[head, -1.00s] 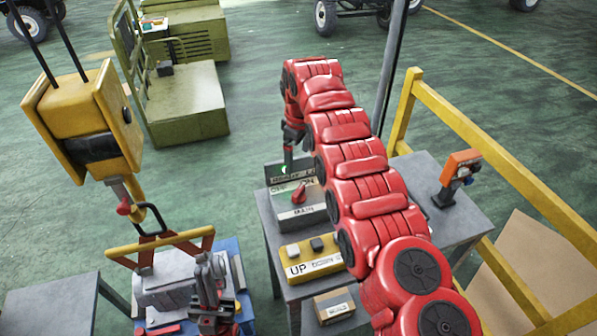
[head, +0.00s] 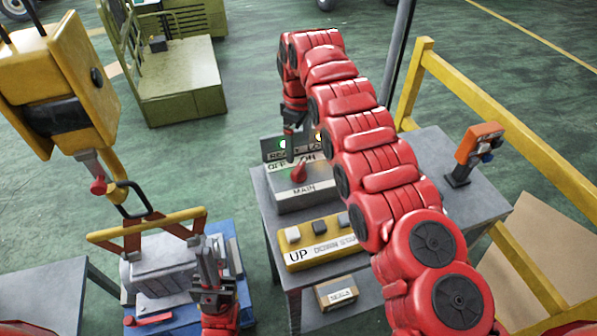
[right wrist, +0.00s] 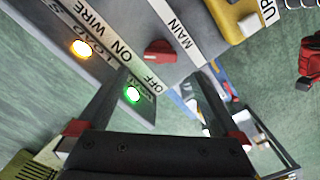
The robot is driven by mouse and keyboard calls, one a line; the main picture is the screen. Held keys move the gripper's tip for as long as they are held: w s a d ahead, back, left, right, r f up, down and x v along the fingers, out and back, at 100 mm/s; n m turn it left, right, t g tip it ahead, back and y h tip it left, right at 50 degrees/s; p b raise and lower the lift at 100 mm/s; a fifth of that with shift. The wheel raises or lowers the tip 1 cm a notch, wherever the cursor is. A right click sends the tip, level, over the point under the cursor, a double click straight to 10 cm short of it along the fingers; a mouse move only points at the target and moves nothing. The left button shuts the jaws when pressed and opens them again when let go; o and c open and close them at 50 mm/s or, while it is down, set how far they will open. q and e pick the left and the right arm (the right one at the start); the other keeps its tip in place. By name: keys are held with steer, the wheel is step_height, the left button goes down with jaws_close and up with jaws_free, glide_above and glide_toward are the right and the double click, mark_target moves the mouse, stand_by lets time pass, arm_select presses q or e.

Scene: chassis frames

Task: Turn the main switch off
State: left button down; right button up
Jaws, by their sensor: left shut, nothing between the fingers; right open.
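The main switch is a red knob (head: 299,173) on a grey box (head: 304,200) labelled MAIN, with OFF and ON on a strip behind it. In the right wrist view the knob (right wrist: 160,51) seems to point toward ON. My right gripper (head: 291,130) hangs over the back of the box, fingers downward. In the right wrist view its open fingers (right wrist: 163,78) lie on either side of the OFF label, empty, with the knob just beyond the tips. My left gripper (head: 211,284) is shut and empty by the engine block, away from the switch.
A green lamp (right wrist: 133,93) and an amber lamp (right wrist: 81,48) are lit behind the knob. A yellow UP/DOWN button box (head: 318,242) is in front of the switch. A yellow hoist (head: 62,84) with hook hangs at left over a grey engine block (head: 160,268). A yellow rail (head: 500,120) stands right.

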mark_target(299, 167)
step_height(299, 167, down, 8)
steer(key=p, duration=0.3)
steer(key=shift+r, duration=0.2)
steer(key=shift+f, duration=0.15)
steer(key=c, duration=1.3)
steer(key=shift+f+n+b, duration=0.2)
steer(key=shift+n+b, duration=0.2)
steer(key=shift+b, duration=0.3)
steer(key=n+b, duration=0.3)
steer(key=b, duration=0.2)
steer(key=shift+n+b, duration=0.3)
steer(key=shift+b, duration=0.05)
steer(key=shift+r+n+b, duration=0.1)
steer(key=shift+n+b, duration=0.5)
steer(key=shift+n, duration=0.3)
steer(key=shift+r+n, duration=0.1)
steer(key=shift+n, duration=0.8)
steer(key=n, duration=0.2)
steer(key=shift+n+b, duration=0.3)
steer(key=shift+n, duration=0.1)
steer(key=n, duration=0.3)
steer(key=shift+n, duration=1.9)
steer(key=shift+r+n, duration=0.1)
steer(key=shift+n, duration=0.2)
